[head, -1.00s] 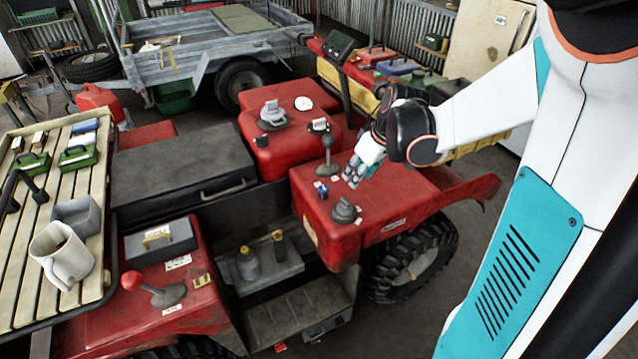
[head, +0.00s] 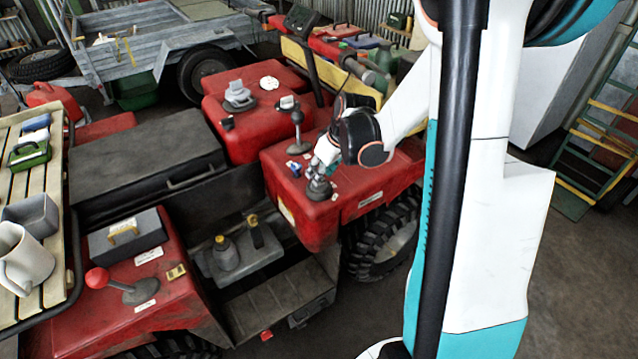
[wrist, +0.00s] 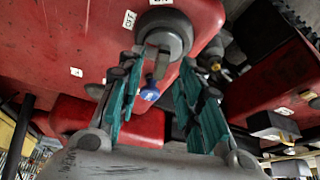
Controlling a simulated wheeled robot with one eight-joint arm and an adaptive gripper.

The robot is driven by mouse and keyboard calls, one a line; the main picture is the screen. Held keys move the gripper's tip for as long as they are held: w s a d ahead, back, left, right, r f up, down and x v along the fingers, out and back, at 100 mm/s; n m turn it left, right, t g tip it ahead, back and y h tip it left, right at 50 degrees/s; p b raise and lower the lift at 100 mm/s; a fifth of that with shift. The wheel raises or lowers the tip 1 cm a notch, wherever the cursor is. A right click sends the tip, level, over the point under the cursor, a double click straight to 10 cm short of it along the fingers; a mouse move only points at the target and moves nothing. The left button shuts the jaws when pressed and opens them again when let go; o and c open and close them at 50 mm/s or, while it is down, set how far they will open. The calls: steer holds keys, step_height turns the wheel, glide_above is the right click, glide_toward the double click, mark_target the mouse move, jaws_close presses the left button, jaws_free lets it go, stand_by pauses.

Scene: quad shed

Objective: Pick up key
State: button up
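My gripper (head: 326,160) is low over the red bonnet block of the quad, close to a round grey switch (head: 319,190). In the wrist view the two teal fingers of my gripper (wrist: 161,62) are apart, with nothing clasped. The grey switch (wrist: 163,33) lies just beyond the fingertips, and its raised key-like tab (wrist: 158,62) shows between them. I cannot tell whether a finger touches it. A small blue piece (wrist: 150,92) also shows between the fingers; it shows in the head view (head: 293,168) left of the switch. I cannot tell for sure which part is the key.
A grey lever (head: 298,137) stands on the red block just behind the switch. Another grey knob (head: 238,96) is on the block further back. A red-knobbed lever (head: 98,281) and a grey box (head: 126,240) are at front left. Open floor lies at right.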

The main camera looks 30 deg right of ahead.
steer(key=x, duration=0.2)
steer(key=shift+w+f+b, duration=0.1)
steer(key=shift+f+b, duration=0.2)
steer(key=shift+c, duration=0.5)
jaws_close()
steer(key=shift+r, duration=0.2)
step_height(320, 180, up, 20)
steer(key=p, duration=0.7)
steer(key=shift+f, duration=0.15)
